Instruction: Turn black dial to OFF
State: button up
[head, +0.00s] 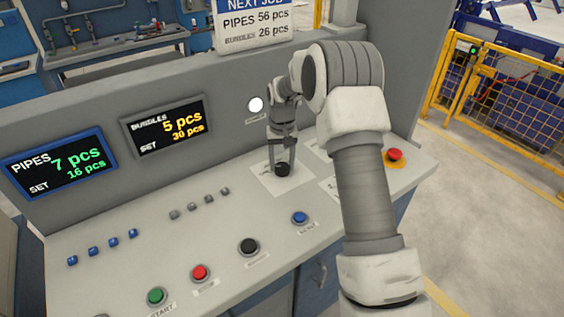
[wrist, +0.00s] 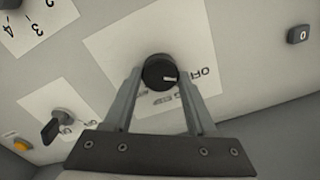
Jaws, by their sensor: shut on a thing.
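The black dial (wrist: 158,68) is a round knob on a white label plate (wrist: 108,50) on the console. It also shows in the head view (head: 283,171), below my gripper (head: 282,163). In the wrist view, my gripper (wrist: 160,77) has one finger on each side of the dial and is shut on it. A short white mark on the dial's face points right, towards the printed word OFF (wrist: 196,73). Other print below the dial is partly hidden by the fingers and too small to read.
A second black knob (wrist: 50,130) stands on its own label at lower left in the wrist view. A red emergency button (head: 395,155) is right of my arm. Green (head: 156,296), red (head: 200,272), black (head: 249,246) and blue (head: 300,217) buttons line the console front.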

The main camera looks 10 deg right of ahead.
aim_at(282, 165)
jog(key=shift+n, duration=0.3)
jog(key=o, duration=1.4)
jog(key=shift+r, duration=0.1)
jog(key=shift+r+p, duration=0.45)
jog(key=shift+r, duration=8.2)
